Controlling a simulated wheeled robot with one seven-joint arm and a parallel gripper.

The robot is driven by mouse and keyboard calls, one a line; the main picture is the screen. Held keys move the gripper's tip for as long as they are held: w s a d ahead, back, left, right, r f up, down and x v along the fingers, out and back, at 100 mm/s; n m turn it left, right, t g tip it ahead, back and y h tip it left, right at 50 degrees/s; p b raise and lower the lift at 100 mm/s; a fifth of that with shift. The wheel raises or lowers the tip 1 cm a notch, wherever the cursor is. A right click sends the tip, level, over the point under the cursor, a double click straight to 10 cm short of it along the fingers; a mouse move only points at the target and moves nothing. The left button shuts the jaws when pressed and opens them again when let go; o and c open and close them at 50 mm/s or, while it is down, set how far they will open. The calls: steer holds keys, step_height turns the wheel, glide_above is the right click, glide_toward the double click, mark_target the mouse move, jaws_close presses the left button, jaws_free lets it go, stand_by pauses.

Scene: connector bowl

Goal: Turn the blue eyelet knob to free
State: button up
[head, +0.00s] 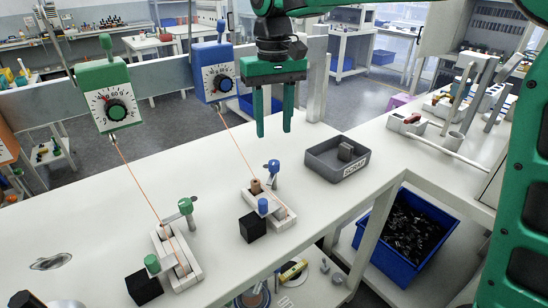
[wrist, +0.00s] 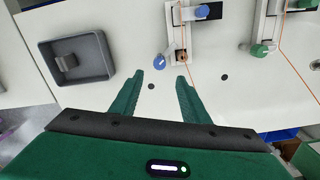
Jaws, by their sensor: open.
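A blue knob on a grey lever (head: 272,167) stands beside a brown cylinder (head: 256,186) at the far end of a white fixture (head: 285,224). The knob also shows in the wrist view (wrist: 160,62), just beyond my fingertips. A second blue knob (head: 263,205) is on the near side of the fixture and shows at the top of the wrist view (wrist: 202,11). I cannot tell which is the eyelet knob. An orange line runs from the blue dial gauge (head: 217,72) to this fixture. My gripper (head: 274,134) is open and empty, above the table, touching neither knob.
A grey tray (head: 322,171) with a grey part in it stands right of the fixture. A black block (head: 252,227) sits close by on the left. A fixture with green knobs (head: 185,206) stands farther left, joined by an orange line to the green gauge (head: 104,93).

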mark_target(274, 162)
step_height(274, 162, down, 10)
steer(key=shift+d, duration=0.1)
stand_by(0.4)
steer(key=c, duration=1.1)
